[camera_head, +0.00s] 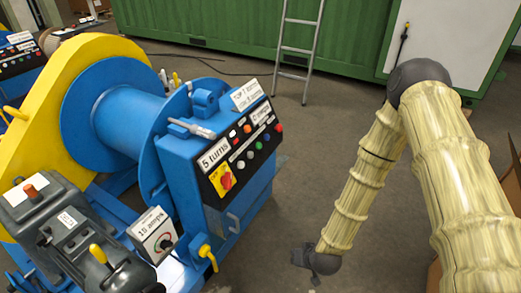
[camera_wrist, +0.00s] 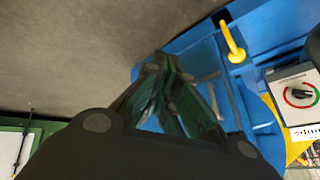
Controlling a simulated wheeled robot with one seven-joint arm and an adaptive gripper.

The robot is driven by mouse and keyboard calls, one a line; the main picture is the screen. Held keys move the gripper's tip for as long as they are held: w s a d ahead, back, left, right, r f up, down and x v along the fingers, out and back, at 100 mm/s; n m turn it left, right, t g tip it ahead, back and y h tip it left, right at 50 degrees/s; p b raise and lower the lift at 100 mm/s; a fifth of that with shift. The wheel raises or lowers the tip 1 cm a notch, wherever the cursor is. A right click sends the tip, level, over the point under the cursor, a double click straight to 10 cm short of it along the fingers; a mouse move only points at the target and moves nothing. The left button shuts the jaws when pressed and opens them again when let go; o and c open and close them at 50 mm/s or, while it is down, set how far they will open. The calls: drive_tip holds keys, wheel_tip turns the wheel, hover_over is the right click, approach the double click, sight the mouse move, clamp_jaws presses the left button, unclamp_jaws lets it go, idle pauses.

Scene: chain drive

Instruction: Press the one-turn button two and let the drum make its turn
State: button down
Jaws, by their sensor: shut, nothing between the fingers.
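The blue control box (camera_head: 185,165) stands right of the blue drum (camera_head: 110,105), which sits in a yellow-flanged frame. Its slanted black panel (camera_head: 243,160) carries several small round buttons in white, green, red and orange, and a red switch on a yellow plate (camera_head: 226,180). A sign reads "5 turns" (camera_head: 213,153); the other labels are too small to read surely, so I cannot tell which button is two. My gripper (camera_head: 303,258) is shut and empty, low over the floor, right of the box and apart from it. The wrist view shows its dark fingers (camera_wrist: 168,85) before blue machine parts.
A yellow lever (camera_head: 207,254) and a dial box marked "10 amps" (camera_head: 153,236) are at the machine's front. A ladder (camera_head: 298,50) leans on a green container (camera_head: 225,25). Bare floor (camera_head: 310,130) lies between the box and my arm.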

sight(259, 146)
drive_tip(key=w+a+r+t+b, duration=0.1)
drive_tip(key=w+r+t+b, duration=0.1)
drive_tip(key=w+r, duration=0.5)
drive_tip(key=w+r+t+b, duration=0.2)
drive_tip(key=w+r, duration=0.6)
drive_tip(key=w, duration=0.9)
drive_tip(key=w+a+r+t+y+b, duration=0.1)
drive_tip(key=w+r+t, duration=0.4)
drive_tip(key=w, duration=0.7)
wheel_tip(259, 146, up, 3)
drive_tip(key=shift+w+a+f+m+t+b, duration=0.15)
drive_tip(key=shift+a+m+t+b, duration=0.2)
drive_tip(key=shift+b, duration=0.35)
drive_tip(key=shift+a, duration=0.1)
drive_tip(key=w+a+f+b, duration=0.3)
drive_tip(key=w+a+f, duration=0.1)
drive_tip(key=a, duration=0.2)
drive_tip(key=shift+a, duration=0.3)
drive_tip(key=shift+a, duration=0.15)
drive_tip(key=shift+w+a+f, duration=0.1)
drive_tip(key=shift+w+a, duration=0.05)
drive_tip(key=shift+a, duration=0.05)
